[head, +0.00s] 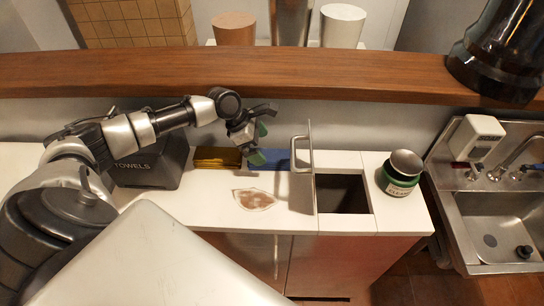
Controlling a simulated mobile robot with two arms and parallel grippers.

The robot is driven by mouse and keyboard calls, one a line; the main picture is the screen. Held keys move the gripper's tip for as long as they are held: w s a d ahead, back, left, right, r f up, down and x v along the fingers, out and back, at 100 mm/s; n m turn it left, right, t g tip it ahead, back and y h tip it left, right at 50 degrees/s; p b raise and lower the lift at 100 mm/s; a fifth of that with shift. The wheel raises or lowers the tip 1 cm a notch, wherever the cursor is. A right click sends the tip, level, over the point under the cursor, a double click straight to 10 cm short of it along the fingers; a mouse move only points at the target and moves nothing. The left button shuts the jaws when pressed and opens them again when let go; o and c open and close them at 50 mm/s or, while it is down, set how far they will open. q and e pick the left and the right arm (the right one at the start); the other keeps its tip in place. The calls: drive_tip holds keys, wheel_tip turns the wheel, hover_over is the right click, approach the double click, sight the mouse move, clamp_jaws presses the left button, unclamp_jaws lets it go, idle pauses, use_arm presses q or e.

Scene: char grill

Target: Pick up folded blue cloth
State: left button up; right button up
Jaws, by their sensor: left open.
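The folded blue cloth (277,160) lies flat on the white counter, just left of the upright lid with a handle. Part of it is hidden behind my left gripper. My left gripper (261,143) is open, with green pads on its fingers. In the picture it overlaps the cloth's left end; its height above the cloth is hard to tell. No contact is clear. My right gripper is not in view.
A brown-gold folded cloth (217,157) lies left of the blue one, beside the dark towels box (150,165). The upright lid (302,155) borders an open bin hole (343,193). A stain (254,199) is in front. A green cleaner can (399,176) stands right.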

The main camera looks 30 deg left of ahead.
sight(271, 156)
use_arm(q)
drive_tip(key=shift+w+d+f, duration=0.2)
drive_tip(key=shift+w+f, duration=0.05)
drive_tip(key=shift+f, duration=0.1)
drive_tip(key=p+x, duration=0.1)
drive_tip(key=x, duration=0.3)
drive_tip(key=shift+w+a+f, duration=0.1)
drive_tip(key=shift+w, duration=0.1)
drive_tip(key=shift+w+f, duration=0.1)
drive_tip(key=shift+f, duration=0.35)
drive_tip(key=c, duration=1)
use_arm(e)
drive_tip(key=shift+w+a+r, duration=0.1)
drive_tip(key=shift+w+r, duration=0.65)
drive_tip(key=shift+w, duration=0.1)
